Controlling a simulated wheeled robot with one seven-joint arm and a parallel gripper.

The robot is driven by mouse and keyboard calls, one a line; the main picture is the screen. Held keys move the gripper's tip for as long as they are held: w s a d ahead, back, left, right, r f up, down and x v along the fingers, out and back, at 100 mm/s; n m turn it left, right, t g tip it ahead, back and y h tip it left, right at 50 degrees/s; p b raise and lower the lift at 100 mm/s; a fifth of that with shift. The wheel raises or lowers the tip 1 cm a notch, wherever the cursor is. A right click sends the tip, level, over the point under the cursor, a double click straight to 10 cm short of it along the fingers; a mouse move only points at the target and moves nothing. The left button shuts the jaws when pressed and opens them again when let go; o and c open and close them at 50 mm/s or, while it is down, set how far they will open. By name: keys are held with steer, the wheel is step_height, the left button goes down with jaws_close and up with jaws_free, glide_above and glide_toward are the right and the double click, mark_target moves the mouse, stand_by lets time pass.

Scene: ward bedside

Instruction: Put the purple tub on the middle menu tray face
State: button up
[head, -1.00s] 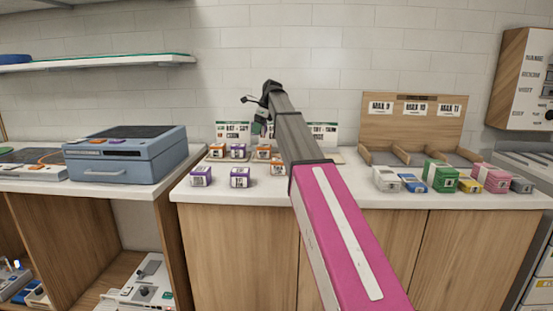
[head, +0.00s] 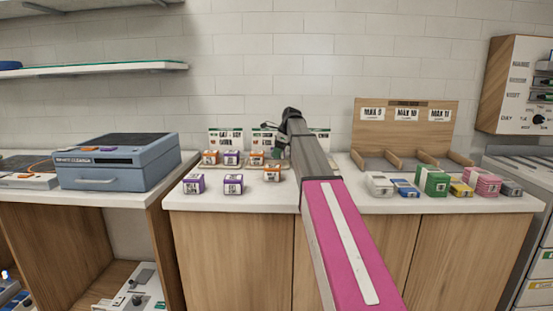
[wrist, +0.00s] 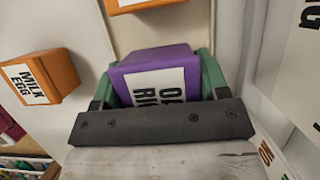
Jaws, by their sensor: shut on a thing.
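My gripper (wrist: 158,82) is shut on a purple tub (wrist: 155,58) with a white printed label, between its green fingers in the wrist view. A beige tray face (wrist: 188,26) lies beside and under the tub; I cannot tell whether the tub touches it. An orange tub (wrist: 145,3) is at that view's top edge, and an orange tub marked MILK EGG (wrist: 40,80) is at left. In the head view my gripper (head: 282,142) is low in front of the middle menu card (head: 263,138); my arm hides the held tub.
Orange (head: 210,157) and purple (head: 231,158) tubs stand by the left menu card (head: 225,137). Two purple tubs (head: 194,184) and an orange tub (head: 272,174) stand near the counter's front. A wooden rack (head: 405,115) and several coloured boxes (head: 432,181) are at right.

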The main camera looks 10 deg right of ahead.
steer(key=shift+f, duration=1.35)
steer(key=o, duration=1.1)
steer(key=shift+f, duration=0.15)
steer(key=v, duration=1.2)
steer(key=shift+a, duration=0.1)
